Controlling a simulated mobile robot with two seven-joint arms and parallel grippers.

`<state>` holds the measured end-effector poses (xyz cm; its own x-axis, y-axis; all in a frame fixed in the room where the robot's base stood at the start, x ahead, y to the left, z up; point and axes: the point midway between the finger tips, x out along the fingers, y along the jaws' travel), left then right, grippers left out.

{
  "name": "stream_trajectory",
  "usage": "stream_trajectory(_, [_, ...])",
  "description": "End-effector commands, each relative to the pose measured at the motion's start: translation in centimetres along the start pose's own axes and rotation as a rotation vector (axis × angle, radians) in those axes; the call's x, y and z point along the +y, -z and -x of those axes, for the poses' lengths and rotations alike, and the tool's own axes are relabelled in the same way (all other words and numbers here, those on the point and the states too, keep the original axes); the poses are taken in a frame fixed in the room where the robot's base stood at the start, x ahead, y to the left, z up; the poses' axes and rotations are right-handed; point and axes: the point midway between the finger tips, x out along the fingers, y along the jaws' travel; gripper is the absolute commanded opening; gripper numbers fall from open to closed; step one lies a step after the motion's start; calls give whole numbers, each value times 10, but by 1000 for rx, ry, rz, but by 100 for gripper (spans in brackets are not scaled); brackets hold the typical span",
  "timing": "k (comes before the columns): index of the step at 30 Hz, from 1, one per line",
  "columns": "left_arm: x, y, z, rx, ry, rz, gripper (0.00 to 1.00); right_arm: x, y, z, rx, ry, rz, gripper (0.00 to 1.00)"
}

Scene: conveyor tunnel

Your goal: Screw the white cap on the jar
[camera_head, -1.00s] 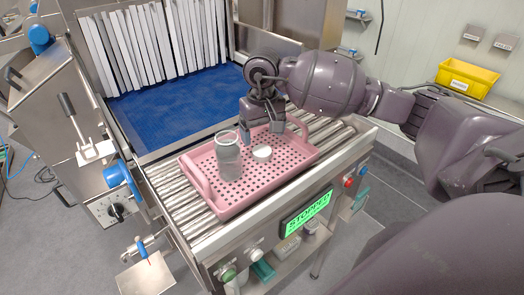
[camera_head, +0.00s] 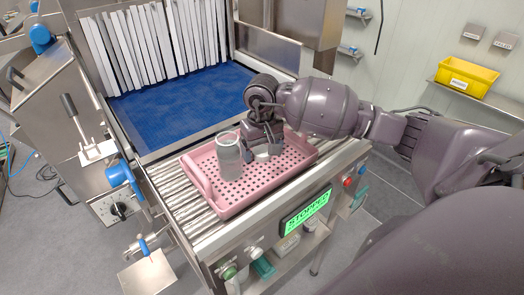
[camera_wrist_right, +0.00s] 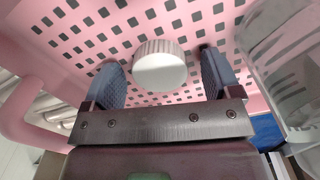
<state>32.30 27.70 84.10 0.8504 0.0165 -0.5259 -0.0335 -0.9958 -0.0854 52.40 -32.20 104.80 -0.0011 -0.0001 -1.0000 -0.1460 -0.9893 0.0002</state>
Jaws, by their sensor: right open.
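The clear jar (camera_head: 228,158) stands upright and open-topped in the pink tray (camera_head: 207,187). It also shows at the right edge of the right wrist view (camera_wrist_right: 290,65). The white cap (camera_head: 262,155) lies on the perforated tray floor to the right of the jar. My right gripper (camera_head: 262,158) is open, low over the cap. In the right wrist view the cap (camera_wrist_right: 160,66) sits between the two blue-grey fingers of the gripper (camera_wrist_right: 165,80), with gaps on both sides. My left gripper is not in view.
The tray rests on a roller conveyor (camera_head: 170,185) in front of a blue belt (camera_head: 175,105) with white strip curtains (camera_head: 155,40). A green display (camera_head: 307,208) reads STOPPED. A yellow bin (camera_head: 466,77) sits on a shelf at the right.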

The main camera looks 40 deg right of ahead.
Motion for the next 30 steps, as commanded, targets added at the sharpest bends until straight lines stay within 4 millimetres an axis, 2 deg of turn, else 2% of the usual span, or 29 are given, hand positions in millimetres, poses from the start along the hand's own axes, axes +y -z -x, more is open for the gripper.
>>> stream_trajectory(3, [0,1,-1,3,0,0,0,0,0,0,0,0,0,83])
stream_trajectory(13, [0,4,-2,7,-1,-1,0,0,0,0,1,0,0,33])
stream_trajectory(23, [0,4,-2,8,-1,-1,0,0,0,2,1,0,0,31])
stream_trajectory(26, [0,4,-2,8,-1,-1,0,0,1,7,4,-1,1,31])
stream_trajectory(30, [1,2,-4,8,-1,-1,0,0,1,25,6,-1,1,31])
